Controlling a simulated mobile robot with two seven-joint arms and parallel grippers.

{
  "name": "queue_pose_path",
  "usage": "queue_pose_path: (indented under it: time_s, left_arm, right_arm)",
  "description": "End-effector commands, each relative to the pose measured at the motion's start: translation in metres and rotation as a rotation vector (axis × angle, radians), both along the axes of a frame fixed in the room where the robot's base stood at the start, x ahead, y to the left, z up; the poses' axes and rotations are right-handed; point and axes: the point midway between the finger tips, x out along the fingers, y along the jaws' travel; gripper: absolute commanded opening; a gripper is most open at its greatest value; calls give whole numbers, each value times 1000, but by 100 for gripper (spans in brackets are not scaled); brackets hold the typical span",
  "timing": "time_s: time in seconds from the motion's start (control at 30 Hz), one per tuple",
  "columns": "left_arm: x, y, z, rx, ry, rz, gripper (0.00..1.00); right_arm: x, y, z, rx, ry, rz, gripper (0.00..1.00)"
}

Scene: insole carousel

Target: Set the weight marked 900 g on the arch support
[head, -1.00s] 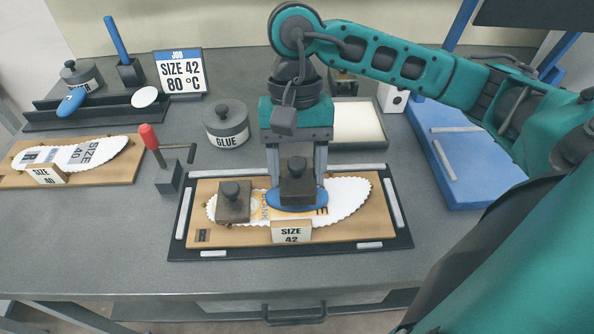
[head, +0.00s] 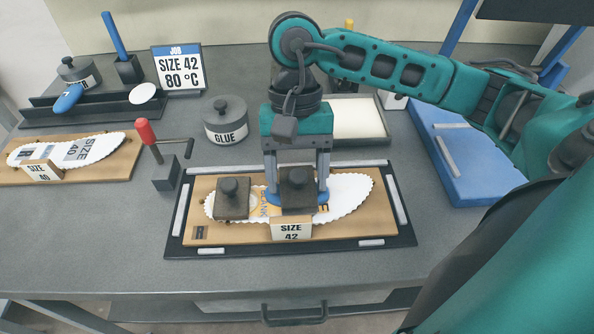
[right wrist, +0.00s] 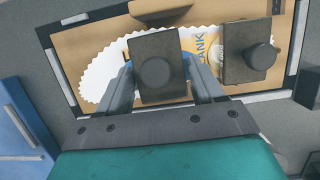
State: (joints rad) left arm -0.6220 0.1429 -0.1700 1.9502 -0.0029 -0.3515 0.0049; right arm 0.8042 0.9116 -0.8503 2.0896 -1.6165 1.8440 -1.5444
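My right gripper (head: 297,188) is shut on a dark square weight with a round knob (head: 298,193), its fingers on either side of the block. The weight is low over the blue arch support (head: 323,197), covering most of it; only blue edges show. I cannot tell whether they touch. The arch support lies on the white scalloped insole (head: 352,190) on the size 42 board. In the right wrist view, the held weight (right wrist: 153,70) sits between the fingers. A second similar weight (head: 232,199) stands on the insole's left part. No gram marking is readable. My left gripper is not in view.
A size 42 sign (head: 291,229) stands at the board's front edge. Left are a red-handled crank (head: 147,133) and a size 40 board (head: 115,168). A glue pot (head: 226,123) stands behind. A blue panel (head: 470,180) is right. The front table strip is clear.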

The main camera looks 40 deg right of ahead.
Motion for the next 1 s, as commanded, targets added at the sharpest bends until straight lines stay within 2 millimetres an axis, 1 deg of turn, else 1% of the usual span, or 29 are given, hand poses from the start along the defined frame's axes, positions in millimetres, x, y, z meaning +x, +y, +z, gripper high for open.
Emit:
queue_pose_path:
  time_s: [0.03,0.13,0.17,0.4,0.57,0.63,0.67,0.9,1.0]
  left_arm:
    - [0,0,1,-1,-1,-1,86]
    - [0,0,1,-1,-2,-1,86]
    - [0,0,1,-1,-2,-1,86]
    - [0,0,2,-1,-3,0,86]
    - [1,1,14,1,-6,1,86]
    - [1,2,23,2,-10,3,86]
    - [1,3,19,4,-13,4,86]
    - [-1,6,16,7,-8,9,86]
    - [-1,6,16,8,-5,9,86]
  right_arm:
    - [0,0,0,0,0,0,72]
    - [0,0,0,0,0,0,82]
    - [0,0,0,0,0,0,84]
    - [0,0,1,0,0,0,84]
    - [0,0,10,0,0,0,84]
    - [0,0,17,-1,1,-1,84]
    - [3,-1,20,0,-5,-2,84]
    - [18,-10,76,1,-6,0,84]
    - [24,-14,97,1,-6,0,84]
